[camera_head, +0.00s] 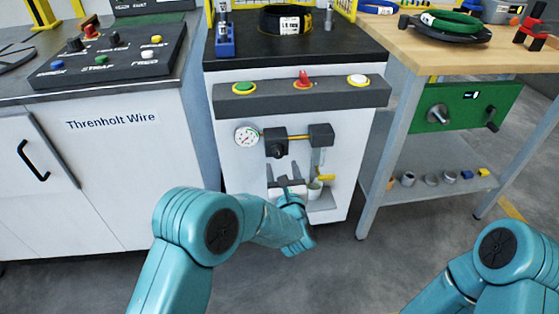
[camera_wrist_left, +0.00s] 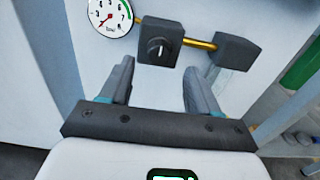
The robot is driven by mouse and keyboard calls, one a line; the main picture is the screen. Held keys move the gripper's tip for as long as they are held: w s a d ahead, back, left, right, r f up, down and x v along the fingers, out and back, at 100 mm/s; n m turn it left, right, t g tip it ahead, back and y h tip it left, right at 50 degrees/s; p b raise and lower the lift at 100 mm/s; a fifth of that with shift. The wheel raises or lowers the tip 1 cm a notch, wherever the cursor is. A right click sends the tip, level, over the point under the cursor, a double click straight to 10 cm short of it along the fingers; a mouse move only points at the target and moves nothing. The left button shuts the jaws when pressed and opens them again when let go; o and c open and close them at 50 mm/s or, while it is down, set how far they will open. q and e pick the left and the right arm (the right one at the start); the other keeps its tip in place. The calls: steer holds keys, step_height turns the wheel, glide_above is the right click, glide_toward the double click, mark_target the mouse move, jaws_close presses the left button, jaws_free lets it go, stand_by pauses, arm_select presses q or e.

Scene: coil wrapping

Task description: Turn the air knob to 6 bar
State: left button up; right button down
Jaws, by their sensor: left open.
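The air knob (camera_wrist_left: 158,47) is a black block with a round dial and a pale mark, on the front of the white machine. It also shows in the head view (camera_head: 276,142). A round white pressure gauge (camera_wrist_left: 110,17) with a red needle is to its left; the head view shows it too (camera_head: 247,136). I cannot read its value surely. My left gripper (camera_wrist_left: 158,82) is open and empty, its two fingers pointing up toward the knob from below, apart from it. In the head view my left gripper (camera_head: 288,184) is partly hidden by its wrist. My right gripper is out of frame.
A brass pipe (camera_head: 298,136) joins the knob block to a second dark block (camera_head: 321,135) on the right. A button bar (camera_head: 300,93) juts out above. A workbench (camera_head: 470,55) stands to the right.

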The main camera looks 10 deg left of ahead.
mark_target(278, 155)
arm_select(q)
steer(key=x, duration=0.5)
steer(key=shift+w+b, duration=0.25)
steer(key=shift+b, duration=0.1)
steer(key=c, duration=1)
